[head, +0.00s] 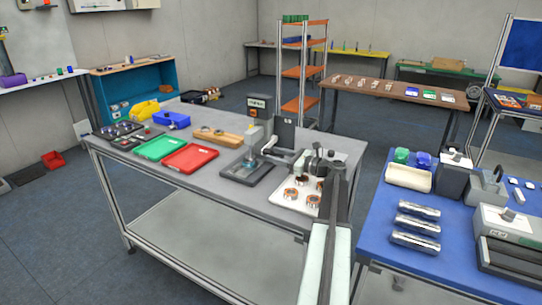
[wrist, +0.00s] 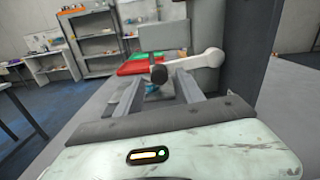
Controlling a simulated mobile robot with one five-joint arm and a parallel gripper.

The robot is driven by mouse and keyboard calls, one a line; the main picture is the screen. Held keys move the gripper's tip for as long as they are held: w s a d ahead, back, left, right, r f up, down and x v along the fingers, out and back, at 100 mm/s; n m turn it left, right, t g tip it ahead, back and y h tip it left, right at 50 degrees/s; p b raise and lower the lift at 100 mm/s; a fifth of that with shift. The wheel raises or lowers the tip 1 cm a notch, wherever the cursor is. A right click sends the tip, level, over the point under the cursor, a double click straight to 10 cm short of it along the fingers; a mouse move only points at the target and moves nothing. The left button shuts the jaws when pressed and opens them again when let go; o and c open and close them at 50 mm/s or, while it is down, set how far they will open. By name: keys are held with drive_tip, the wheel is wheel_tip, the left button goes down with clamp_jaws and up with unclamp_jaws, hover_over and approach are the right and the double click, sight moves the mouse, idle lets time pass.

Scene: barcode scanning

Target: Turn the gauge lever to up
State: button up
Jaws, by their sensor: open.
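The gauge (head: 258,122) stands on the grey bench with a small display on top and a dark base plate below. In the wrist view its lever (wrist: 200,61) is a white arm with a round black knob (wrist: 158,74). The lever points left from its pivot, nearly level with the knob slightly lower. My gripper (head: 296,158) is beside the gauge, and its open fingers also show in the wrist view (wrist: 161,84). The knob appears between or just beyond the fingertips; I cannot tell whether they touch it. Nothing is held.
A white tray with several copper-coloured rings (head: 297,194) lies below my arm. A red tray (head: 190,158) and a green tray (head: 160,147) lie left of the gauge. A blue table (head: 385,240) with several items stands at right.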

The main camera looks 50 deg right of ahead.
drive_tip(key=shift+x, duration=1.05)
clamp_jaws()
idle(0.6)
